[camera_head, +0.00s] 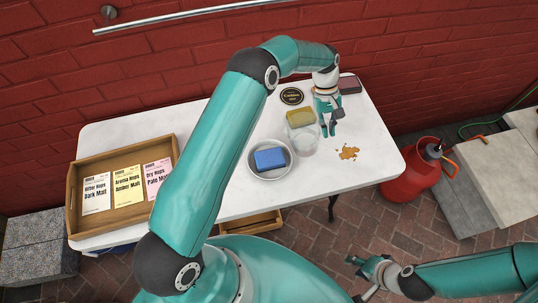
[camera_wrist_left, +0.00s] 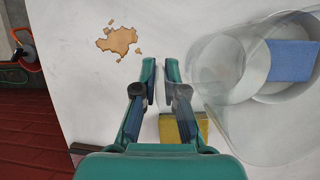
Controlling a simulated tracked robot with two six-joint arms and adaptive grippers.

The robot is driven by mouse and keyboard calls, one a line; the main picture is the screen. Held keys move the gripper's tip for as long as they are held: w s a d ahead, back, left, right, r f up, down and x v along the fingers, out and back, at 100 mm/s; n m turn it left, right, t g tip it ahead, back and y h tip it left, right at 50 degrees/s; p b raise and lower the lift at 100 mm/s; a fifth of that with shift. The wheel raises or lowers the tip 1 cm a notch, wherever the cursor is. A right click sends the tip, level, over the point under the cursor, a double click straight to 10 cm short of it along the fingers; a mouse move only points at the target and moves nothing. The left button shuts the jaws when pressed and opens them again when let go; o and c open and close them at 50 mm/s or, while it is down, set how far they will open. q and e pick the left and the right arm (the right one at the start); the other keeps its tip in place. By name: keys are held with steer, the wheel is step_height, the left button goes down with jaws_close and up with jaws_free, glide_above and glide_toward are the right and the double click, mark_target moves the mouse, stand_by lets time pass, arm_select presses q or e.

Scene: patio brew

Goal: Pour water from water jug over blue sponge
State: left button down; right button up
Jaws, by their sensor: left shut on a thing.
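The blue sponge (camera_head: 269,159) lies in a pale round bowl (camera_head: 284,174) on the white table. It also shows at the right of the left wrist view (camera_wrist_left: 292,60), partly seen through the clear jug. The transparent water jug (camera_head: 303,142) is just right of the bowl in the head view and looks about upright; its water level is hard to make out. My left gripper (camera_head: 328,132) is shut on the jug at its side, with its fingers (camera_wrist_left: 160,63) beside the clear wall. My right gripper (camera_head: 358,279) is open and empty, low in front of the table.
A yellow sponge (camera_head: 300,117) lies behind the jug. A dark round coaster (camera_head: 291,96) and a dark reddish block (camera_head: 349,85) are farther back. A wooden tray (camera_head: 73,202) with packets is at left, a red can (camera_head: 410,184) beyond the table.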

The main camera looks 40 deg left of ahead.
mark_target(318, 125)
arm_select(q)
steer(key=shift+s+a+r, duration=0.15)
steer(key=shift+a+r, duration=0.1)
steer(key=shift+r, duration=0.1)
steer(key=s+r+t+h, duration=0.1)
steer(key=s+a+r+t+h, duration=0.1)
steer(key=shift+a+r+m+t, duration=0.2)
steer(key=shift+a+m+t, duration=0.1)
steer(key=shift+m+t, duration=0.1)
steer(key=shift+s+a+r+t+h, duration=0.25)
steer(key=shift+s+a+t+h, duration=0.15)
steer(key=shift+h, duration=0.2)
steer(key=t+h+b, duration=0.1)
steer(key=b, duration=0.3)
steer(key=s+a+t+h+b, duration=0.1)
steer(key=b, duration=0.3)
steer(key=shift+s+r+m+b, duration=0.15)
steer(key=shift+s+m+b, duration=0.15)
steer(key=shift+m, duration=0.1)
steer(key=shift+s+a+t+h+b, duration=0.1)
steer(key=shift+a+t+h+b, duration=0.15)
steer(key=shift+b, duration=1.05)
steer(key=shift+s+a+m+t+h+b, duration=0.15)
steer(key=shift+s+m+t+h+b, duration=0.15)
steer(key=shift+b, duration=0.9)
steer(key=shift+r, duration=0.15)
steer(key=shift+w, duration=0.25)
steer(key=shift+w+d+h, duration=0.25)
steer(key=shift+w+d, duration=0.2)
steer(key=shift+d, duration=0.15)
